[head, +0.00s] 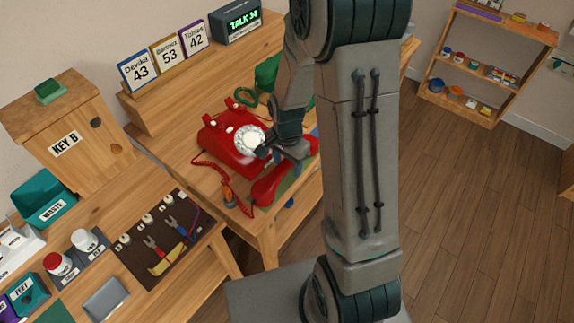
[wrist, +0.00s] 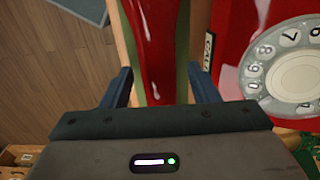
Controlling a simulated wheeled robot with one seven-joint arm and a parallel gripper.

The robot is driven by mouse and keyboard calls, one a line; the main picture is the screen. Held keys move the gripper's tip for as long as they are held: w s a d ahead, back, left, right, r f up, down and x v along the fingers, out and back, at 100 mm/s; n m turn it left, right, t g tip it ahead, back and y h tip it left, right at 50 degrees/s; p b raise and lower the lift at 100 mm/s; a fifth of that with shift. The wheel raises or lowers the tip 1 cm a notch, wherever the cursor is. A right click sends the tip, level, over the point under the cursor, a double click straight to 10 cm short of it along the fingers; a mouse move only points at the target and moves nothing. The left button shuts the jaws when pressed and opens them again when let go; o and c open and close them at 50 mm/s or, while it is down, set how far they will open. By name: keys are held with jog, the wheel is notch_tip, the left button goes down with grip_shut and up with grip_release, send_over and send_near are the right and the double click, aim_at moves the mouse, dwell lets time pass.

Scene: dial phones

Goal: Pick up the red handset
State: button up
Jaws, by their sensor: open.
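In the wrist view, the handset (wrist: 158,40) runs between the two open blue fingers of my gripper (wrist: 165,85), with a gap on each side. The phone's dial (wrist: 290,70) shows to the right of the fingers. I cannot tell the exact height of the fingers over the handset.
A green phone (head: 266,72) stands behind the red one. A dark tool mat (head: 160,238) with pliers lies at the left. Wooden floor is clear at the right.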

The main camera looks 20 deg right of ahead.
grip_shut()
jog(key=shift+r, duration=0.15)
